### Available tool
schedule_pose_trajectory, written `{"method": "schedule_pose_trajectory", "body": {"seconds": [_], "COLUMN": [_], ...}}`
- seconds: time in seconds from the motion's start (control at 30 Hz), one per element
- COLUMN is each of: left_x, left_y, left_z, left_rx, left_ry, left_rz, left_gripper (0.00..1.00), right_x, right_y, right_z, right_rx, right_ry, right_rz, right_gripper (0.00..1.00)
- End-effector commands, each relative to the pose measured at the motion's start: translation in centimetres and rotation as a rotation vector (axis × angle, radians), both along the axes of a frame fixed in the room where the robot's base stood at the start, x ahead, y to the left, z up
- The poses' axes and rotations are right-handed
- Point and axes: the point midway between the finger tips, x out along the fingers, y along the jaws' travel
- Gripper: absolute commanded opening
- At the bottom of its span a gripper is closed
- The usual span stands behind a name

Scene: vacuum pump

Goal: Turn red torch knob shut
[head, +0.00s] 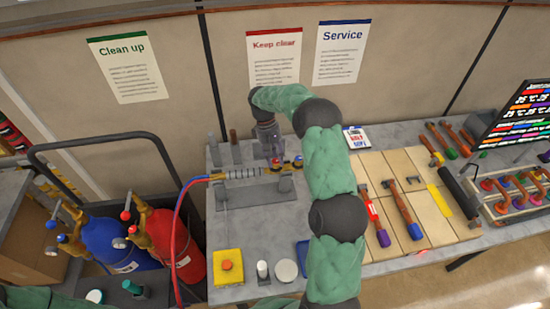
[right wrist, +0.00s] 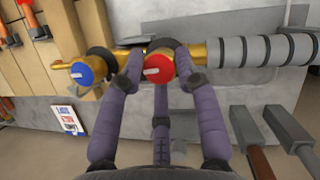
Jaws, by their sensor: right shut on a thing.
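The torch lies across its stand (head: 255,192) on the grey bench, with a ribbed grey grip and brass valve parts. Its red knob (right wrist: 158,68) sits between the fingertips of my right gripper (right wrist: 157,70), which is shut on it. The blue knob (right wrist: 82,69) is just left of the gripper on the brass part in the right wrist view. My left gripper is not in view.
A red and a blue hose (head: 176,225) run from the torch's left end. Blue (head: 108,243) and red (head: 182,245) gas cylinders stand in a cart at left. A yellow box with an orange button (head: 227,268) is on the front bench. Tools lie on pale boards (head: 440,215) at right.

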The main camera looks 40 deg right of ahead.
Motion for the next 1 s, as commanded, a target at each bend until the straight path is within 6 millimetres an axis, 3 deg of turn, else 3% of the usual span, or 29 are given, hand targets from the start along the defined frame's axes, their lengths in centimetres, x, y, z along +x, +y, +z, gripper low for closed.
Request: {"method": "schedule_pose_trajectory", "body": {"seconds": [0.4,0.87,0.9,0.97,1.0], "left_x": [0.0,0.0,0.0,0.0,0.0], "left_y": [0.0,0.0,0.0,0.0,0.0], "left_z": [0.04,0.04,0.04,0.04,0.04], "left_rx": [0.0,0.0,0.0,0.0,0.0], "left_ry": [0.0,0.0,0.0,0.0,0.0], "left_rz": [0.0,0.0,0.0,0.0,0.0], "left_gripper": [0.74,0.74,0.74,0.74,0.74], "right_x": [-0.27,-0.31,-0.31,-0.32,-0.31], "right_y": [0.56,0.69,0.7,0.68,0.63], "right_z": [-0.47,-0.6,-0.61,-0.62,-0.58], "right_rx": [0.011,0.013,0.013,0.012,0.012], "right_ry": [0.015,0.017,0.018,0.017,0.016], "right_rz": [-0.145,-0.154,-0.154,-0.154,-0.154], "right_gripper": [0.01,0.01,0.39,0.54,0.54]}}
